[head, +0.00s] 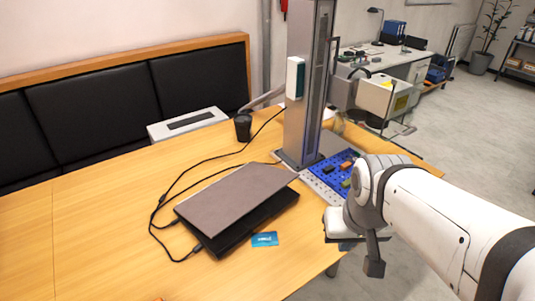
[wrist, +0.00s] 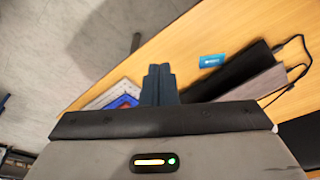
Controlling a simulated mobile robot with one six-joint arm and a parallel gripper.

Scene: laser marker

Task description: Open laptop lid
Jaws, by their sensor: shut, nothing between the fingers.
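The laptop (head: 235,200) lies on the wooden table in the head view. Its grey-brown lid is raised slightly, with a dark wedge-shaped gap above the black base (head: 255,228). The laptop also shows at the right of the wrist view (wrist: 262,82), partly hidden behind my gripper's body. My gripper (wrist: 158,70) has its two dark fingers together, with nothing between them. It is apart from the laptop, to its right in the head view, near the table's edge. My arm hides much of the gripper in the head view.
A blue card (head: 265,239) lies in front of the laptop. Black cables (head: 160,205) run along its left side. The marker's column (head: 305,90) stands behind, with a blue perforated plate (head: 328,173) at its foot. A black cup (head: 243,127) stands farther back. The table's left side is clear.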

